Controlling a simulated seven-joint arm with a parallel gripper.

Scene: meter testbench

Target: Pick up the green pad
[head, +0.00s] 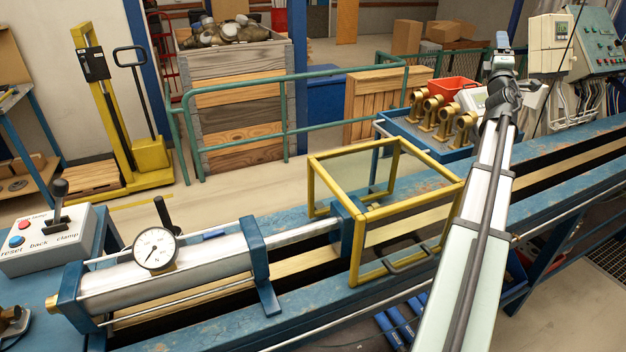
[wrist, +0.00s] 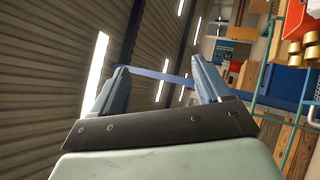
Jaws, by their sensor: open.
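I cannot make out a green pad in either view. My gripper (wrist: 160,72) shows in the wrist view with its two fingers apart and nothing between them. It faces the ceiling and the far side of the hall, away from the bench top. In the head view my arm rises along the right side, and I cannot make out the fingers there.
A blue test bench (head: 210,335) carries a cylinder with a pressure gauge (head: 155,249) and a yellow-framed guard (head: 357,235). A control box (head: 45,240) stands left. Brass fittings (head: 442,117) and a red bin (head: 452,89) stand behind. My arm hides part of the bench.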

